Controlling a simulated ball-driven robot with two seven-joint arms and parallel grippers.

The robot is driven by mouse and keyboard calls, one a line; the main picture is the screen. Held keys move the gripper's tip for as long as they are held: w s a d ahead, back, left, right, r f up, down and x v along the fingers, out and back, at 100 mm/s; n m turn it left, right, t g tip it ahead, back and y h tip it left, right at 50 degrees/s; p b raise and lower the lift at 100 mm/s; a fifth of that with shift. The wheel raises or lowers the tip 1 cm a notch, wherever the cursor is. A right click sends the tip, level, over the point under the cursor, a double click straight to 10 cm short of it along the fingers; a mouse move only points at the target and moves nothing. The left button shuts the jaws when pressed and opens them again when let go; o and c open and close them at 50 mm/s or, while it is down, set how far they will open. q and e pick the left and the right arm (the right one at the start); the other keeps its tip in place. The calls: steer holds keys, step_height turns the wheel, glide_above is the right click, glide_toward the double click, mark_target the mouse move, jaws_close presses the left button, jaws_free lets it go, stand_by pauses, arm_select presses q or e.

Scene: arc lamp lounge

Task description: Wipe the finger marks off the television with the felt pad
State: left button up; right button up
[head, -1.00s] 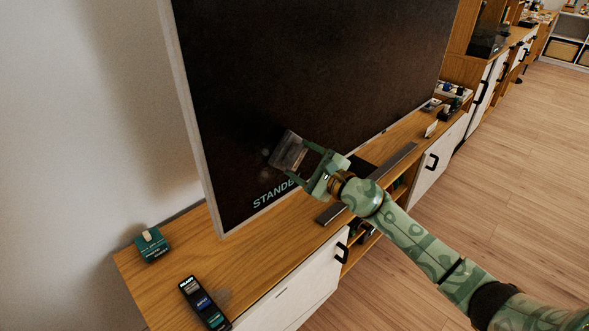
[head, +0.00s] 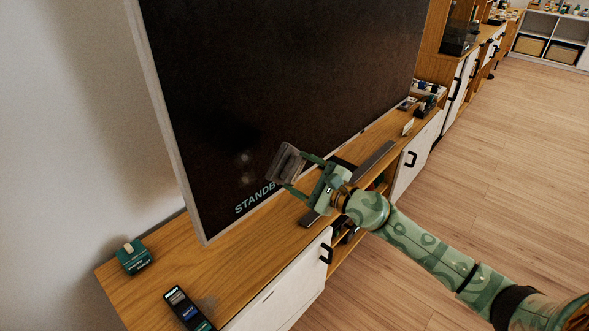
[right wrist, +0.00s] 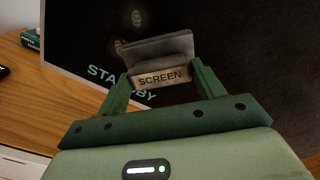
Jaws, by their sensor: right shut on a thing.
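My right gripper (head: 295,170) is shut on the felt pad (head: 284,162), a greyish block whose holder reads SCREEN in the right wrist view (right wrist: 162,77). The television (head: 290,70) is a large dark screen with a pale frame and STANDBY lettering, standing on the wooden cabinet. Faint pale finger marks (head: 245,158) show low on the screen, left of the pad and above the lettering. A round mark also shows beyond the pad in the right wrist view (right wrist: 137,18). I cannot tell whether the pad touches the glass. My left gripper is not in view.
A green box (head: 134,257) and a dark remote (head: 187,308) lie on the cabinet top (head: 240,258) at left, with a greyish smudge beside the remote. A long dark bar (head: 374,160) lies before the television. Small items stand farther right. The floor at right is clear.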

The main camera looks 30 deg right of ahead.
steer(key=shift+v, duration=1.55)
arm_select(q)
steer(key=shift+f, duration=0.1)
